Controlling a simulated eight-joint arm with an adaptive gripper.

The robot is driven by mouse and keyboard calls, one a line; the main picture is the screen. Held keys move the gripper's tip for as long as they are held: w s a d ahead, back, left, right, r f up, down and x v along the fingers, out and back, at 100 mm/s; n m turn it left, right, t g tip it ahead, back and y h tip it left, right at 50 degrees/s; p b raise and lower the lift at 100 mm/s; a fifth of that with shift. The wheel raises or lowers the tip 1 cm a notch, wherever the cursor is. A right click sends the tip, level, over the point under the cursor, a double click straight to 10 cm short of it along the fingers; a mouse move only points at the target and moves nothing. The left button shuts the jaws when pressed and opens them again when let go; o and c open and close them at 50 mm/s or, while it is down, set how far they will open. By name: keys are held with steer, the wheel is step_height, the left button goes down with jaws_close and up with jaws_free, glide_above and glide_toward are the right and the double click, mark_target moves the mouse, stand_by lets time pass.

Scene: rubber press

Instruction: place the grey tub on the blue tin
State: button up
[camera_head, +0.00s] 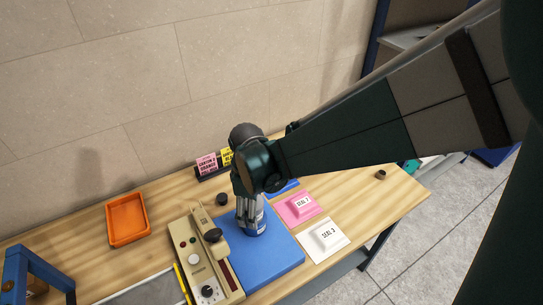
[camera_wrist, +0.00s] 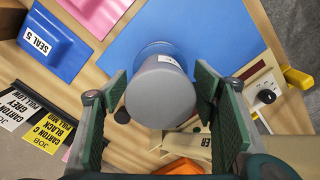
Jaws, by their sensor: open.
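The grey tub (camera_wrist: 160,98) is between the two fingers of my gripper (camera_wrist: 160,82) in the wrist view. The fingers are open, with a gap on the left and a much narrower one on the right. The blue tin (camera_wrist: 152,47) shows as a blue rim just beyond the tub, which appears to rest on it. In the head view, the blue tin (camera_head: 257,229) stands on the blue mat (camera_head: 272,260), below my gripper (camera_head: 250,222). The fingers mostly hide the tub there.
A beige press (camera_head: 195,260) stands close on the left of the mat. An orange tray (camera_head: 127,219) lies farther left. Pink (camera_head: 297,207) and white (camera_head: 325,240) seal pads lie to the right. Label cards (camera_head: 207,164) stand behind. The table's right end is mostly clear.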

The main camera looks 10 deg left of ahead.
step_height(320, 180, up, 11)
steer(key=shift+r, duration=0.15)
stand_by(0.5)
steer(key=shift+d, duration=0.1)
stand_by(0.7)
steer(key=s+d+r+m+t, duration=0.1)
steer(key=d+m, duration=0.5)
steer(key=d, duration=0.7)
steer(key=s+d+r+m+t, duration=0.2)
steer(key=d+m, duration=0.4)
steer(key=d, duration=0.8)
steer(key=s+d+r+m+t, duration=0.2)
steer(key=d+r+m+t, duration=0.2)
steer(key=d, duration=1)
steer(key=shift+s+r+m, duration=0.2)
steer(key=shift+r+m, duration=0.6)
steer(key=shift+m, duration=0.2)
